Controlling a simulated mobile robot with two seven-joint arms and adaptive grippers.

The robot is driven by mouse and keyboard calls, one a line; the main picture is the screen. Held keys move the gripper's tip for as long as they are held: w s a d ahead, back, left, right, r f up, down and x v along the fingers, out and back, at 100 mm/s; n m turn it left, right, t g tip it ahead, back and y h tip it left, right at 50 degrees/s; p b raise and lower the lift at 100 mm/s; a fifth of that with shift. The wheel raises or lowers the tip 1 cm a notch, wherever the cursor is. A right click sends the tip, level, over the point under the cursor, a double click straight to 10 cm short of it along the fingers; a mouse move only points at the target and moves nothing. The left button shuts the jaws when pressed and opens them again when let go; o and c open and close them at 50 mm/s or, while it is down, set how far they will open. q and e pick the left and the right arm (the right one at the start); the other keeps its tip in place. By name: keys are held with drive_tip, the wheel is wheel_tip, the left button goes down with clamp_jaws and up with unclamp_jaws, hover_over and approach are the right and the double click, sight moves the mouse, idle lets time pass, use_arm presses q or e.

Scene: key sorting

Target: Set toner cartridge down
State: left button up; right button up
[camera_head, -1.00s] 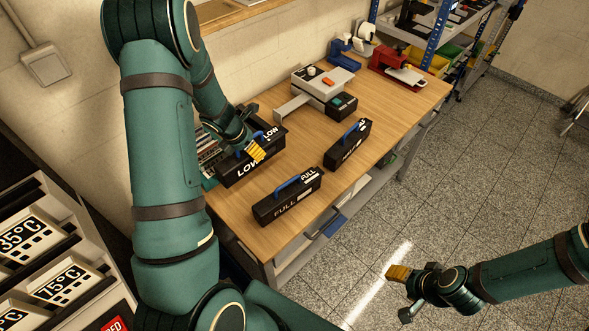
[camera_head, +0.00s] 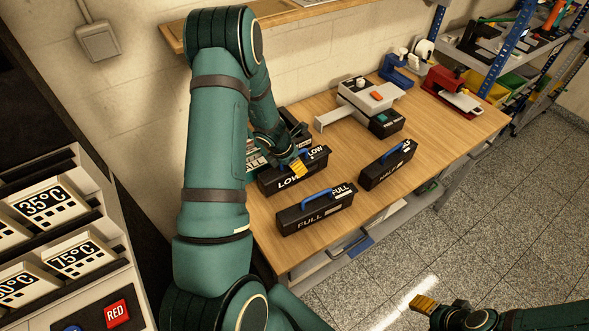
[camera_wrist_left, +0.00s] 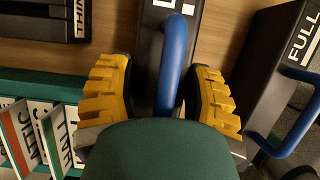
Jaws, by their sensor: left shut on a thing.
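The black toner cartridge marked LOW (camera_head: 317,163) is at the left part of the wooden table (camera_head: 405,210), upright with its blue handle on top. I cannot tell whether it touches the table. My left gripper (camera_head: 299,167) is shut on that handle; in the left wrist view the blue handle (camera_wrist_left: 174,65) runs between the two yellow fingers. A cartridge marked FULL (camera_head: 310,215) stands in front, and one marked HALF (camera_head: 388,168) to the right. My right gripper (camera_head: 424,304) hangs over the floor, empty, its finger gap not visible.
A green rack of cards (camera_wrist_left: 40,90) lies close beside the held cartridge. A grey device (camera_head: 368,98) and a red tool (camera_head: 450,88) stand farther back. Clear wood lies between the cartridges and at the table's right.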

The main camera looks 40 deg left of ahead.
use_arm(q)
drive_tip(key=shift+f, duration=0.95)
drive_tip(key=shift+w+r, duration=0.1)
drive_tip(key=shift+b, duration=0.35)
drive_tip(key=o, duration=1.3)
drive_tip(key=shift+c, duration=0.2)
